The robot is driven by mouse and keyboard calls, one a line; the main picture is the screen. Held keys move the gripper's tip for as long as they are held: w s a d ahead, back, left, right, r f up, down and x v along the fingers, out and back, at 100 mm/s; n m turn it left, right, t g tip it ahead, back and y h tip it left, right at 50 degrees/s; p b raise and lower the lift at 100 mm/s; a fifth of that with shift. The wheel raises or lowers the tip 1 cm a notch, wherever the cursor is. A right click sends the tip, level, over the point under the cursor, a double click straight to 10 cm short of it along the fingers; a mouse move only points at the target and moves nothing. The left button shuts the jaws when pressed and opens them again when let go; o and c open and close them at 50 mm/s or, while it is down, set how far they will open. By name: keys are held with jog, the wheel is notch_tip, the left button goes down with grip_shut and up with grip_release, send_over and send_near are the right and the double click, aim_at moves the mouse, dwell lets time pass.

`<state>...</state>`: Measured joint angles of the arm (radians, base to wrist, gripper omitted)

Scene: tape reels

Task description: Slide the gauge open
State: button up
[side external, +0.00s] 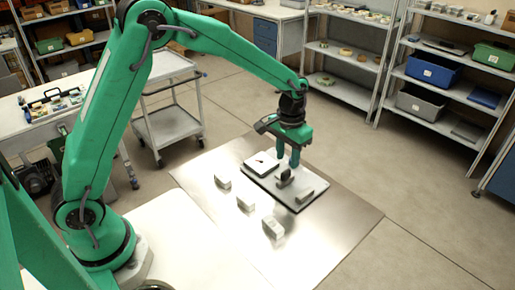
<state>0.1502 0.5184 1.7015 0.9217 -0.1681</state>
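A flat light-grey board (258,180) lies on the metal work sheet and carries several small parts. A white square plate (262,162) with a small dark and red mark sits at its far left; it may be the gauge's face, but I cannot be sure. A small dark upright piece (285,175) stands near the board's middle, and a grey block (304,196) sits at its near right. My gripper (289,166) points down over the board, with its two teal fingers just above or behind the dark piece. I cannot tell whether they touch it or hold anything.
Three small whitish blocks, at left (222,181), middle (245,202) and right (273,227), stand in a row on the metal sheet (335,228) in front of the board. The sheet's right side is clear. A grey trolley (170,125) and shelves (345,90) stand farther back.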

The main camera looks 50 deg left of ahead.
aim_at(286, 170)
jog(key=shift+f, duration=2.25)
grip_shut()
